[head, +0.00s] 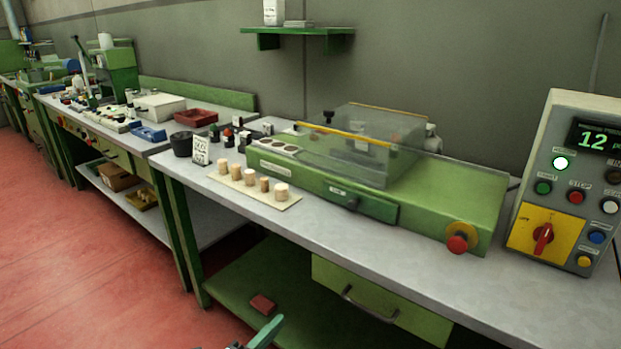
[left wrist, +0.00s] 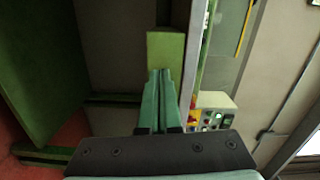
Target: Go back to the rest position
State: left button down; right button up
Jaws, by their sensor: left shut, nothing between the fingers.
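My left gripper (head: 265,333) shows only in part at the bottom edge of the head view, as a green fingertip in front of the bench and low down. In the left wrist view its two green fingers (left wrist: 160,85) are together, with nothing between them. My right gripper is in neither view. Several cork stoppers (head: 250,177) stand upright in a row on a pale board (head: 228,180) on the bench, well away from my left gripper.
The grey workbench (head: 400,262) carries a green machine (head: 430,195) with a clear cover. A control box (head: 568,180) showing 12 stands at the right. Below are a drawer (head: 375,300) and a green lower shelf (head: 235,283) with a red block (head: 263,304). Red floor lies free at the left.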

pick_arm(q)
jog(key=s+a+f+n+g+y, duration=0.25)
jog(key=s+f+n, duration=0.35)
jog(key=s+n, duration=0.45)
jog(key=s+a+f+n+g+y, duration=0.2)
jog(key=s+f+n+g+y, duration=0.15)
jog(key=s+f+n, duration=0.5)
jog(key=s+a+r+n+p, duration=0.1)
jog(key=s+a+r+p, duration=0.1)
jog(key=r+p, duration=0.3)
jog(key=s+a+r+n+y+p, duration=0.1)
jog(key=s+r+p, duration=0.2)
jog(key=r+p, duration=0.3)
jog(key=shift+a+r+p, duration=0.15)
jog(key=shift+a+p, duration=0.2)
jog(key=shift+p, duration=0.8)
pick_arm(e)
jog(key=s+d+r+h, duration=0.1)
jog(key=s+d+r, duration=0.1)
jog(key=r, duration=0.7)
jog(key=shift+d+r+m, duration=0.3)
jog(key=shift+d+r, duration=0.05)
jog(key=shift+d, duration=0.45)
